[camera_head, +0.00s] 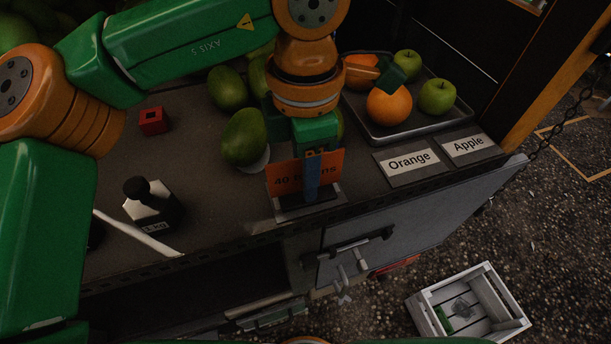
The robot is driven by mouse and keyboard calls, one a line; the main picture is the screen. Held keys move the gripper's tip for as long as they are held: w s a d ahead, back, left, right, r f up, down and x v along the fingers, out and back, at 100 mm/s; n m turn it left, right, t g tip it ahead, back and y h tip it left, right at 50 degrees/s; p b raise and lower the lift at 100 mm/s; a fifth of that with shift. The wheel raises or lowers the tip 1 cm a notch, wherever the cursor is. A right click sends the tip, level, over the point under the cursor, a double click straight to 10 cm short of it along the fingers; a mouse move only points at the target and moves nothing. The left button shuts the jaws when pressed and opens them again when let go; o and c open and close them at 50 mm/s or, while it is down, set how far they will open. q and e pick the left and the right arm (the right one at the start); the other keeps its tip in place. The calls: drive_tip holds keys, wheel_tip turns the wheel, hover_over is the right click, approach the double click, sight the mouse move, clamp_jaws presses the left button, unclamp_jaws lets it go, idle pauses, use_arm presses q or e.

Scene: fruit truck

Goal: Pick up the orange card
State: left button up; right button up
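The orange card (283,179) stands upright on the dark counter, with dark lettering partly hidden by my gripper. It stands at a small flat base (308,207) near the counter's front edge. My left gripper (312,180) comes down from above onto the card, with a blue finger in front of its face. The other finger is hidden, so I cannot tell whether the gripper is closed on the card. My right gripper is not in view.
Mangoes (244,137) lie just behind the card. A metal tray (447,119) with oranges and green apples stands to the right, behind white Orange (408,161) and Apple (468,146) labels. A crate (471,305) sits on the ground.

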use_arm(q)
drive_tip(key=shift+s, duration=0.15)
drive_tip(key=shift+f, duration=0.2)
idle(0.3)
clamp_jaws()
